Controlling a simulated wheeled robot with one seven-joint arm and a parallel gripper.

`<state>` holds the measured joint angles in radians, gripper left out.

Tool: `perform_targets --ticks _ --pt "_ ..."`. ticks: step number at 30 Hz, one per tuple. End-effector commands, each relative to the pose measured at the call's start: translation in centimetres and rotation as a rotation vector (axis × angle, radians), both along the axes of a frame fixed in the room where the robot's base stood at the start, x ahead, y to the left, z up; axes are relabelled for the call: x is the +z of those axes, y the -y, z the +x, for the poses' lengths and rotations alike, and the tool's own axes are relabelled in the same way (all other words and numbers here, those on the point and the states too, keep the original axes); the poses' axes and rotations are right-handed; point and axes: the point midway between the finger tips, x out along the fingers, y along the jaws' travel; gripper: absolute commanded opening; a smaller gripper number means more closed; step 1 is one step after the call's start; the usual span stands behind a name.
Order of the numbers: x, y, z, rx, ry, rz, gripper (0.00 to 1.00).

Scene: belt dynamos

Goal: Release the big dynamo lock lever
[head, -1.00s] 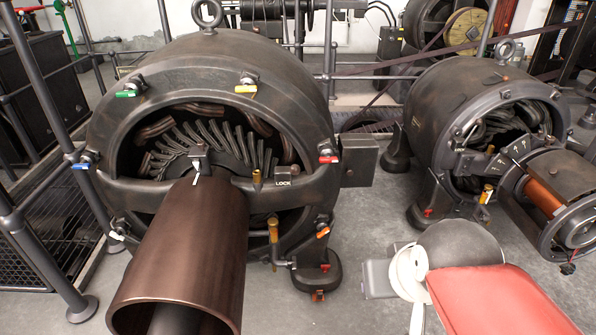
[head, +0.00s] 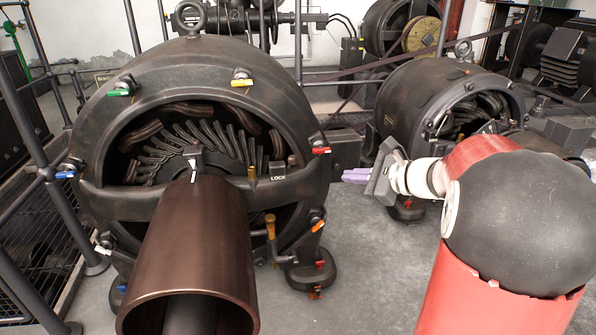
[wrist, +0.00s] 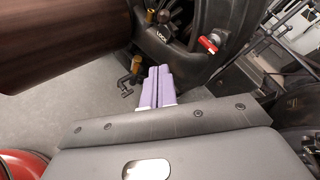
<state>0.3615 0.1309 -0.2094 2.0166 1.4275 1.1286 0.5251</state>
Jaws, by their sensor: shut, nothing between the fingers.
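The big dynamo (head: 105,115) fills the left half of the head view, with a brown cylinder (head: 190,260) in front. A LOCK label (head: 278,177) sits on its cross bar, also in the wrist view (wrist: 162,35). A small brass-topped lever (head: 252,173) stands upright just left of the label. A larger brass handle (head: 270,226) stands upright below, on a dark bracket; it shows in the wrist view (wrist: 136,65). My gripper (head: 346,175), with purple fingers, is shut and empty, right of the dynamo and apart from both handles. The wrist view shows its fingers together (wrist: 155,70).
A red-handled tab (head: 320,150) and an orange one (head: 318,226) stick out of the dynamo's right rim. A smaller dynamo (head: 425,90) stands behind my arm. Grey floor is free between the two. Railings line the left side.

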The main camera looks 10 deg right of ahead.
Motion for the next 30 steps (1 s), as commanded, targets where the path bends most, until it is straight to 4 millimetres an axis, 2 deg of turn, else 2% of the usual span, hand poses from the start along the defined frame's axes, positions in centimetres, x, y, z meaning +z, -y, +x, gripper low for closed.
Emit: perform_targets --ticks 4,16,20,30 --pt "-0.2 1.1 0.9 -0.040 -0.001 0.049 0.00" --pt "-0.3 0.9 1.2 -0.040 -0.001 0.049 0.00" --pt "-0.8 -0.1 2.3 -0.038 0.000 0.049 0.00" --pt "-3.3 -4.2 7.6 -0.037 -0.001 0.048 0.00"
